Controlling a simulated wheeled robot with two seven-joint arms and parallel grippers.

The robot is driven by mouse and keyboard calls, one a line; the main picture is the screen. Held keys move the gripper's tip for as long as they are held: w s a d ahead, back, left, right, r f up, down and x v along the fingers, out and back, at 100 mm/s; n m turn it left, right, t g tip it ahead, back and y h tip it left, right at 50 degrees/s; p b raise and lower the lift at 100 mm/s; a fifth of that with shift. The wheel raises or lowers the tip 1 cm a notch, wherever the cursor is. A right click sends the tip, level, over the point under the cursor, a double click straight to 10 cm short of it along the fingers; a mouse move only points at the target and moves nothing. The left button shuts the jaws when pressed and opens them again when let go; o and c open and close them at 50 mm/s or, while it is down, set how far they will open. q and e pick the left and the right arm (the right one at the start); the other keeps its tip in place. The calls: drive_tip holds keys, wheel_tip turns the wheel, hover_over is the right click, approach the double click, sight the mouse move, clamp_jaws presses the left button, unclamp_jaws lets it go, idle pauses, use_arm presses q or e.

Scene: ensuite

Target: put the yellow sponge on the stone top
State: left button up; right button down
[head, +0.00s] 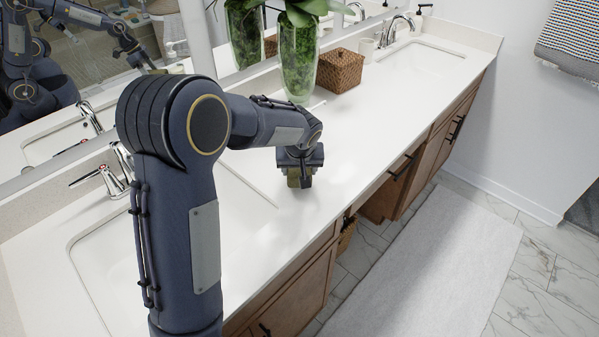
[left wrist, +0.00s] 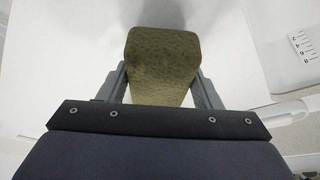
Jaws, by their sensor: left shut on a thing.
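The yellow sponge looks olive-yellow and speckled. In the head view the sponge (head: 299,180) shows just below my left gripper (head: 300,169), over the white stone top (head: 352,130). In the left wrist view the sponge (left wrist: 162,62) stands out between the two fingers of my left gripper (left wrist: 160,88), which is shut on it. The stone top (left wrist: 60,50) fills much of the background there. I cannot tell whether the sponge touches the top. My right gripper is not directly in view.
A woven box (head: 340,70) and a glass vase with green plants (head: 298,62) stand farther back on the top. The near basin (head: 105,265) lies beside my left arm, and the far basin (head: 425,58) is at the back. The counter between them is mostly clear.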

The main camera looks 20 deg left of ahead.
use_arm(q)
drive_tip(key=shift+f, duration=0.9)
drive_tip(key=shift+f, duration=0.2)
drive_tip(key=o, duration=0.9)
drive_tip(key=shift+r, duration=0.15)
drive_tip(key=shift+r, duration=0.2)
drive_tip(key=v, duration=1.1)
drive_tip(key=shift+s+d+r, duration=0.1)
drive_tip(key=shift+s+r, duration=0.05)
drive_tip(key=shift+r, duration=0.2)
